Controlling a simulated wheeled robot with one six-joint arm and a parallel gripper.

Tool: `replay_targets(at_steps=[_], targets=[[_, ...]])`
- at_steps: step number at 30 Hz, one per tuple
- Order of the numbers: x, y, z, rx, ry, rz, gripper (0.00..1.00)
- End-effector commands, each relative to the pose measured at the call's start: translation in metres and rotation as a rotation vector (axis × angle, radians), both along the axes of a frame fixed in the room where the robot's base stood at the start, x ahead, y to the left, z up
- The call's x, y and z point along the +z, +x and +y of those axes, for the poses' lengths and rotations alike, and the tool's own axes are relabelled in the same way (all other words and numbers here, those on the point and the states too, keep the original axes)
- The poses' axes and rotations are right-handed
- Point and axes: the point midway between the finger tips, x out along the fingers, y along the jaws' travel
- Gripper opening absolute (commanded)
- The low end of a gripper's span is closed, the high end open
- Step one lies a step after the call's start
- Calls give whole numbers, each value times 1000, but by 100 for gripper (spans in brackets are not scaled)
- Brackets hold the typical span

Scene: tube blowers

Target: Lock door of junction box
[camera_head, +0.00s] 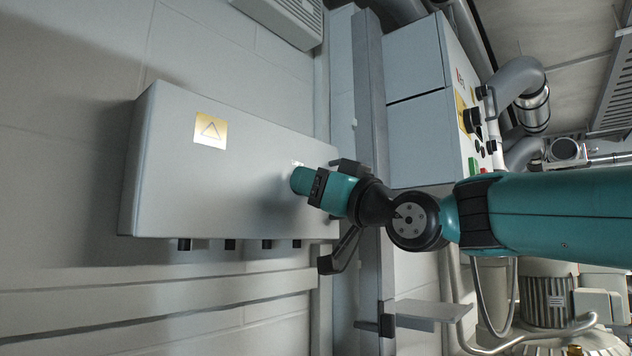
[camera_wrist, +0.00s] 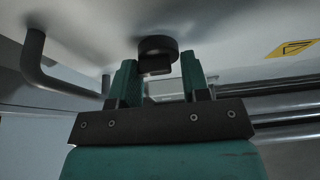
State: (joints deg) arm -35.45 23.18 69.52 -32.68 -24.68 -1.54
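The junction box (camera_head: 215,180) is a grey box on the wall with a yellow warning label (camera_head: 210,130). Its door looks shut in the head view, with no visible gap. My gripper (camera_head: 303,181) is at the right part of the door face, and its tips are partly hidden there. In the wrist view a round black knob (camera_wrist: 157,45) with a raised tab sits on the door, just ahead of my gripper (camera_wrist: 160,82). The fingers are apart, one on each side of the tab, with a gap at the right finger. The left finger's contact cannot be told.
A dark bent bar (camera_wrist: 38,65) stands out from the surface left of the fingers in the wrist view. In the head view, a grey control cabinet (camera_head: 420,135) with buttons and thick pipes (camera_head: 520,80) are behind the arm. Several dark fittings (camera_head: 230,244) line the box's lower edge.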

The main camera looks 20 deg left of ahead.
Motion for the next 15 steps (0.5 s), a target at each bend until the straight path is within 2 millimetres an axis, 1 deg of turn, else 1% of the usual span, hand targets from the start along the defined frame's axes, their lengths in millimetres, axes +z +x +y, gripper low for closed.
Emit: replay_targets(at_steps=[1,8,15], targets=[[1,3,-2,-9,2,-1,19],[1,4,-3,-14,-3,-15,19],[0,6,-5,-18,-36,-103,19]])
